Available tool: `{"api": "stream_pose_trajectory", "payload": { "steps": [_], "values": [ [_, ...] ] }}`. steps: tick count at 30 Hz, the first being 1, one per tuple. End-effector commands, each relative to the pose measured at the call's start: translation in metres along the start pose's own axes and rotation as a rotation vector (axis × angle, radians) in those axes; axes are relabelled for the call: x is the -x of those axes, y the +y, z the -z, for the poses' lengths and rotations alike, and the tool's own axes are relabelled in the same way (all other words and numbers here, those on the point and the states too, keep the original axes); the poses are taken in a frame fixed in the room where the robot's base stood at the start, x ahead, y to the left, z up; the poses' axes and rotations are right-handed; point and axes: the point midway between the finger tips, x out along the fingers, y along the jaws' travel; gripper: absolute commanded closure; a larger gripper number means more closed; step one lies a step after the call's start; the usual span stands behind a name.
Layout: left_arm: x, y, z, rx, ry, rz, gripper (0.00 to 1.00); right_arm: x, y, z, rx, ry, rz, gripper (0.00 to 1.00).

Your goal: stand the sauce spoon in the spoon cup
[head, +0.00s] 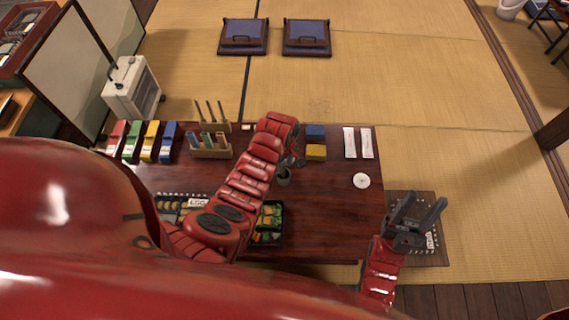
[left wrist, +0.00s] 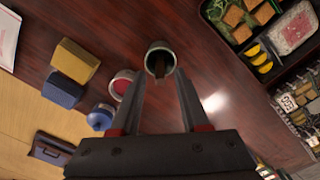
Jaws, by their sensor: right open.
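A small grey-green cup (head: 283,177), probably the spoon cup, stands on the dark wooden table. In the left wrist view the cup (left wrist: 161,56) shows from above, with a dark brown thing (left wrist: 160,68) inside it. I cannot tell whether that is the sauce spoon. My left gripper (head: 293,160) is low over the table at the cup. In the left wrist view its fingers (left wrist: 164,78) are apart, with their tips at the cup's near rim and nothing clearly held. My right gripper (head: 418,212) is open and empty, off the table's right edge.
A red-rimmed round dish (left wrist: 122,84) and a blue lidded pot (left wrist: 101,117) are near the cup. Yellow (head: 316,152) and blue (head: 316,132) boxes stand behind. A wooden rack (head: 210,152) is at back left; a lunch box (head: 270,222) is in front. The table's right part is mostly clear.

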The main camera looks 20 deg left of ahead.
Motion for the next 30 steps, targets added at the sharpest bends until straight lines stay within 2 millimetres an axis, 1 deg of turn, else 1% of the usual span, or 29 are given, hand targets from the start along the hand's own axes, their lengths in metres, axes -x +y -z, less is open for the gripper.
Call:
{"api": "stream_pose_trajectory", "payload": {
  "steps": [10,14,16,20,26,27,29,30],
  "values": [
    [0.002,0.000,0.000,0.000,0.000,0.000,0.50,0.000,0.000,0.000,0.000,0.000,0.000,0.50],
    [0.011,0.001,0.001,-0.001,0.001,-0.002,0.50,-0.001,0.000,0.000,0.000,0.000,0.000,0.50],
    [0.021,0.001,0.001,0.000,0.002,-0.004,0.50,-0.002,0.000,0.000,0.000,0.000,0.000,0.50],
    [0.046,0.002,0.001,0.000,0.003,-0.007,0.50,-0.003,0.000,0.001,0.000,0.000,0.000,0.50],
    [0.093,0.001,0.001,0.000,0.002,-0.007,0.50,-0.004,0.000,0.001,0.000,0.000,0.000,0.50],
    [0.107,0.002,0.001,0.000,0.001,-0.006,0.50,-0.010,0.001,0.002,0.000,0.000,0.000,0.50],
    [0.124,0.002,0.001,-0.001,0.003,-0.008,0.50,-0.013,0.001,0.002,0.000,0.000,0.000,0.50],
    [0.138,0.001,0.000,-0.001,0.001,-0.001,0.50,-0.029,0.001,0.005,0.000,0.000,0.000,0.50]
  ]
}}
